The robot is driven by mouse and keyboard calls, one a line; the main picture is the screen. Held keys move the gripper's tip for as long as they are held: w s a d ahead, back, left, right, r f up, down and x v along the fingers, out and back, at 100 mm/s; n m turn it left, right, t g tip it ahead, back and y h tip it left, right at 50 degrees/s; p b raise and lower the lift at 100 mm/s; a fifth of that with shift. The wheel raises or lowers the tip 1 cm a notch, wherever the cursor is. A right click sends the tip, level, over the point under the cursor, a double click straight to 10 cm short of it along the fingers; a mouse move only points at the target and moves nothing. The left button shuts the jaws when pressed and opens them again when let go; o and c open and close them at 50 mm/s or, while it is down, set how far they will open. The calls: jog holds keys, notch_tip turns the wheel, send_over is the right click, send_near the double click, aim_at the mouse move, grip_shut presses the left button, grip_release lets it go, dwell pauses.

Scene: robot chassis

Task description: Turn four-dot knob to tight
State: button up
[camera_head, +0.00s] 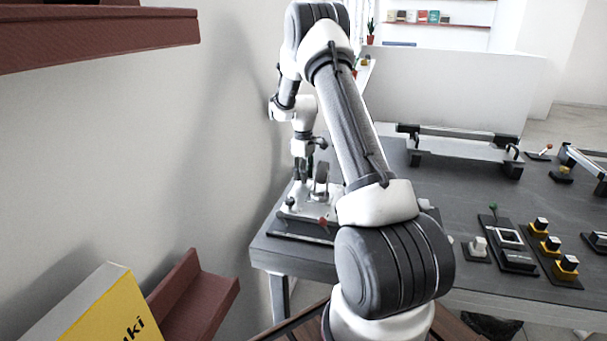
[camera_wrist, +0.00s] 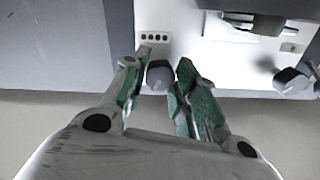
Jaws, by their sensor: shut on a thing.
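The four-dot knob (camera_wrist: 159,76) is a small dark grey round knob with a pale mark, just below a label with a row of four dots (camera_wrist: 154,38) on the white panel. My gripper (camera_wrist: 162,66) has its green-padded fingers on either side of this knob and is shut on it. In the head view my gripper (camera_head: 303,172) reaches down over the white panel (camera_head: 300,209) at the table's left end. The knob is hard to make out there, and any tight mark cannot be read.
A second grey knob (camera_wrist: 290,82) sits to the right on the panel, near another small label (camera_wrist: 291,48). A dark raised fixture (camera_wrist: 255,22) stands above it. The grey table (camera_head: 470,195) carries black-and-yellow button blocks (camera_head: 567,267) at right. The wall is close on the left.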

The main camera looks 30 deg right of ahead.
jog(key=m, duration=0.6)
jog(key=shift+m, duration=0.3)
jog(key=shift+s, duration=0.1)
dwell(0.3)
jog(key=o, duration=1)
notch_tip(320, 180, up, 12)
jog(key=shift+r, duration=0.1)
